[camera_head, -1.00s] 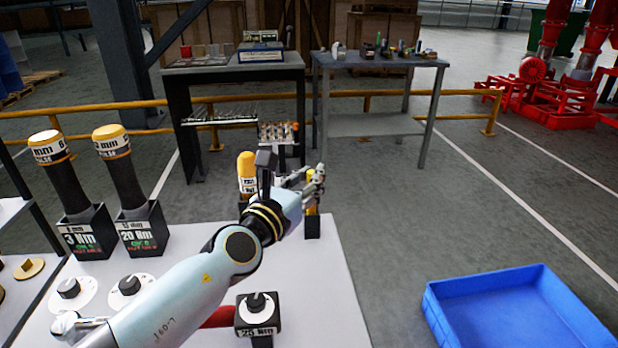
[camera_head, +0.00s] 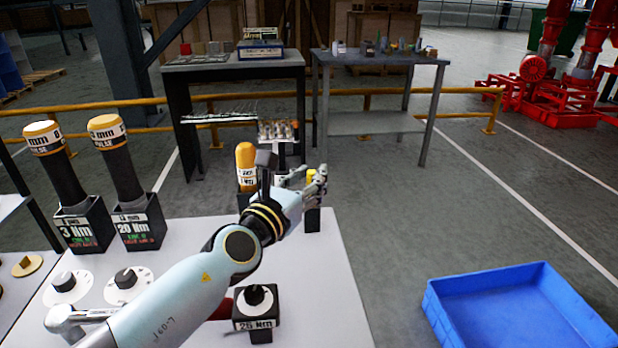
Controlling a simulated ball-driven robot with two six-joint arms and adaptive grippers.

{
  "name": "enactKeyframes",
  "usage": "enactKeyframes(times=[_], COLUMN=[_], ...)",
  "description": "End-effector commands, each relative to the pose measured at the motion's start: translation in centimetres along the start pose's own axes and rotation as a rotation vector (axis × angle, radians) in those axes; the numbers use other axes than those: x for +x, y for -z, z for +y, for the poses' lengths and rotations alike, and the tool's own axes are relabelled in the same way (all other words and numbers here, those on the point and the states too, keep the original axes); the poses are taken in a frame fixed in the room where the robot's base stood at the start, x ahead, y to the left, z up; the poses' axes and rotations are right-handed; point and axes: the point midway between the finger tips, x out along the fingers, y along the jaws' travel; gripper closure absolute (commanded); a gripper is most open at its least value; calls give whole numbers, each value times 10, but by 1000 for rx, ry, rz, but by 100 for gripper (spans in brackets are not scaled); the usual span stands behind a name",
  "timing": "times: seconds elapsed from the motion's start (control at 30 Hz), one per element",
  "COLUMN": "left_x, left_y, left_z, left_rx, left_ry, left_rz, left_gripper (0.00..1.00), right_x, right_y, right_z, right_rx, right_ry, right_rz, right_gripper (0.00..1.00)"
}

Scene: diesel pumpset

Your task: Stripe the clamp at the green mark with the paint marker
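My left gripper (camera_head: 308,184) is over the far right corner of the white table (camera_head: 325,283). Its fingers are beside a yellow-topped item in a black holder (camera_head: 313,219); the gripper partly covers it. I cannot tell whether the fingers are apart or touching it. I cannot make out the paint marker, the clamp or a green mark for certain. My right gripper is not in view.
Black tools with yellow caps (camera_head: 108,132) stand in labelled holders at the left. Another yellow-capped tool (camera_head: 246,162) stands behind my wrist. A 25 Nm knob box (camera_head: 257,300) is near the front. A blue crate (camera_head: 437,318) lies right. Two benches and a yellow rail stand beyond.

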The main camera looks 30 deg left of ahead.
Motion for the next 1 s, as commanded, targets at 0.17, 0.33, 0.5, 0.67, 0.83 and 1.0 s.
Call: enactKeyframes(times=[0.17,0.33,0.5,0.67,0.83,1.0], left_x=[0,0,-15,-49,-86,-111], left_y=[0,0,2,2,1,1], left_z=[0,0,0,0,0,0], left_rx=[0,0,2,2,2,0], left_ry=[0,0,0,0,0,0], left_rz=[0,1,3,5,4,3], left_gripper=[60,60,60,60,60,60], right_x=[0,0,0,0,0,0], right_y=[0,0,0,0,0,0], right_z=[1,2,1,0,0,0], right_rx=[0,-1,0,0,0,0], right_ry=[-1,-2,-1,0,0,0], right_rz=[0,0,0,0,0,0], right_gripper=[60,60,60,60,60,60])
